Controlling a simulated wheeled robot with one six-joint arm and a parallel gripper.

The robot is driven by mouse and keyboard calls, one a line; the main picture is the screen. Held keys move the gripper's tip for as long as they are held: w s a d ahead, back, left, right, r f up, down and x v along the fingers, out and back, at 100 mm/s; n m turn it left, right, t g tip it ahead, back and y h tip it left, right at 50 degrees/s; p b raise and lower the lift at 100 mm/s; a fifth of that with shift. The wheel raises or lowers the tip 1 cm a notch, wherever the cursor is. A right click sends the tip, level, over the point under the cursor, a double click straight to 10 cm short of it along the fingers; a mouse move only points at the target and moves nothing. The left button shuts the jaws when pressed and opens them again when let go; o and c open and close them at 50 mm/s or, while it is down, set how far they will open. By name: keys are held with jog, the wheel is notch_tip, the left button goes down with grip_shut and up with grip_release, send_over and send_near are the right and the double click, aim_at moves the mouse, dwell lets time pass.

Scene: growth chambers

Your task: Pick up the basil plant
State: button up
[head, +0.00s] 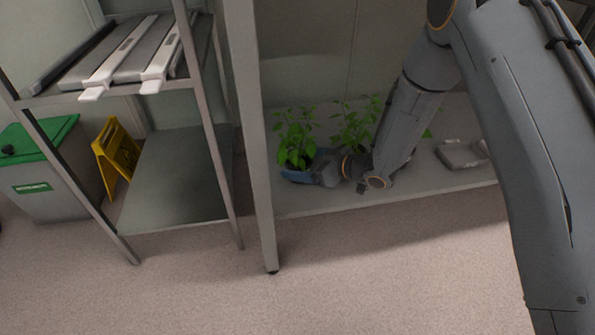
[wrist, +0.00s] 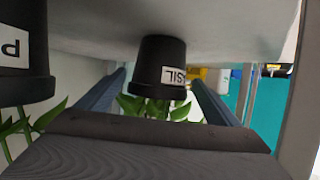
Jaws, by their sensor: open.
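The basil plant is a leafy green plant (head: 297,140) at the left end of the low shelf in the head view. In the wrist view, which appears upside down, its black pot (wrist: 158,62) has a white label that partly reads "BASIL", with leaves below it. My gripper (head: 305,172) is low at the shelf beside this plant, reaching in from the right. In the wrist view its two fingers are apart, one on each side of the pot. I cannot tell whether they touch it. The pot is mostly hidden in the head view.
A second plant (head: 355,128) stands to the right, partly behind my arm. A second black pot (wrist: 22,55), its label cut off, is at the wrist view's left. Grey-white trays (head: 462,154) lie farther right. A shelf post (head: 255,150) stands left of the basil.

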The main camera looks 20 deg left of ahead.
jog(key=shift+x, duration=0.75)
jog(key=c, duration=1.3)
jog(key=shift+r, duration=0.3)
